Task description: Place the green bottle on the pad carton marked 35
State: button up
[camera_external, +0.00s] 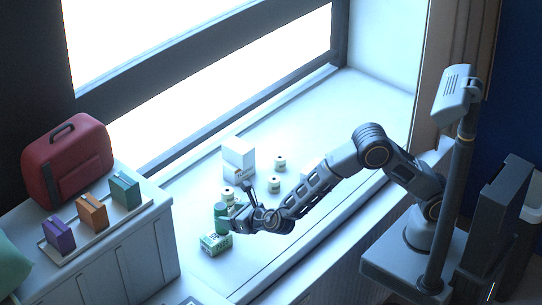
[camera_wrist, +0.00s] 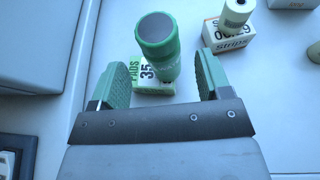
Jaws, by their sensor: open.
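The green bottle (camera_wrist: 163,60) with a dark cap appears upright on the pad carton marked 35 (camera_wrist: 143,72), a white and green box whose label is partly covered by the bottle. In the external view the bottle (camera_external: 221,213) shows just above the carton (camera_external: 213,244). My gripper (camera_wrist: 161,72) is open, with one green finger on each side of the bottle and a visible gap to both. In the external view my gripper (camera_external: 237,224) is right beside the bottle; its fingers are hard to make out there.
A strips carton (camera_wrist: 230,43) with a white roll (camera_wrist: 237,12) on it stands to the right. A white box (camera_external: 238,158) and several small jars (camera_external: 274,185) stand on the sill. A red case (camera_external: 67,160) and a tray (camera_external: 98,238) of coloured boxes are on the left cabinet.

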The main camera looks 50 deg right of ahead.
jog(key=v, duration=0.7)
jog(key=shift+b, duration=0.45)
jog(key=d+r+m+g+h, duration=0.35)
jog(key=d+m, duration=0.55)
jog(key=d, duration=0.5)
jog(key=d+r+m+g+h, duration=0.2)
jog(key=d+r+m+h, duration=0.15)
jog(key=d+m, duration=0.8)
jog(key=s+d+r+m+g+y, duration=0.1)
jog(key=s+d+m+y, duration=0.2)
jog(key=s+d+m, duration=0.2)
jog(key=s+d+m+g+y, duration=0.2)
jog(key=s+d+m, duration=0.4)
jog(key=s+m, duration=0.4)
jog(key=shift+s+d+r+m+y, duration=0.3)
jog(key=shift+s+r+m+y, duration=0.1)
jog(key=shift+m, duration=0.35)
